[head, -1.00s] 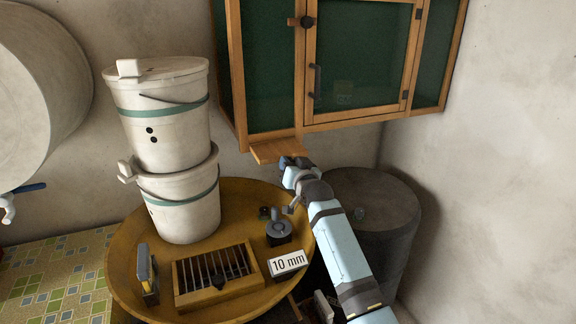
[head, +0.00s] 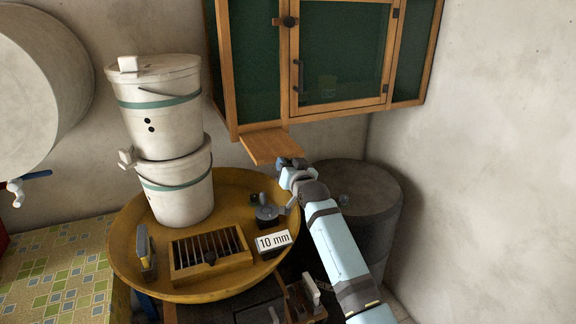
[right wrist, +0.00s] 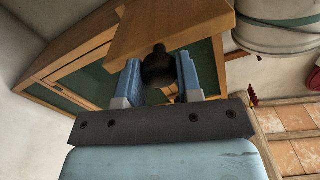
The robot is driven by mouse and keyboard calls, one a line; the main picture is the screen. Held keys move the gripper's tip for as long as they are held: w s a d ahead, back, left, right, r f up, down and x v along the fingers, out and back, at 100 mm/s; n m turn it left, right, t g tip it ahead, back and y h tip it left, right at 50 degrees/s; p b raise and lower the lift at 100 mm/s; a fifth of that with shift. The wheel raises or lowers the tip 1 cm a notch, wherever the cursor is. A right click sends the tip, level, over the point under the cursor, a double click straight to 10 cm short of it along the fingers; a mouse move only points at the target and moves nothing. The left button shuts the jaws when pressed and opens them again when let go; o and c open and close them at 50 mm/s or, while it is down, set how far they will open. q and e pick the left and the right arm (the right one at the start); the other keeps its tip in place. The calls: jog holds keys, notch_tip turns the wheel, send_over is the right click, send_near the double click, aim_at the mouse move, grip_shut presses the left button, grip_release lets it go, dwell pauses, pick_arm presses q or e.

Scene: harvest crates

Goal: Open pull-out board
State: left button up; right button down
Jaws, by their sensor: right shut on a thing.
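The wooden pull-out board (head: 270,146) sticks out from under the green cabinet (head: 345,50), above the yellow round tray. In the right wrist view the board (right wrist: 175,22) shows its front edge with a dark round knob (right wrist: 158,68). My right gripper (head: 291,163) is at the board's front edge, and in the right wrist view its blue fingers (right wrist: 158,80) are on both sides of the knob, shut on it. In the head view the knob is hidden by the gripper. My left gripper is not in view.
Below the board stands a yellow round tray (head: 222,284) with two stacked white buckets (head: 178,200), a slotted wooden box (head: 210,262) and a 10 mm block (head: 273,243). A dark barrel (head: 380,190) stands right of my arm. The cabinet door is shut.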

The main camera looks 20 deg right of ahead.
jog(key=shift+a+f, duration=0.1)
jog(key=shift+f, duration=0.1)
jog(key=c, duration=0.8)
grip_release()
jog(key=shift+w, duration=0.1)
jog(key=s, duration=0.4)
jog(key=s+b, duration=0.1)
jog(key=s, duration=0.4)
jog(key=s+b, duration=0.1)
jog(key=s, duration=0.3)
jog(key=shift+s+d, duration=0.25)
jog(key=shift+s, duration=0.15)
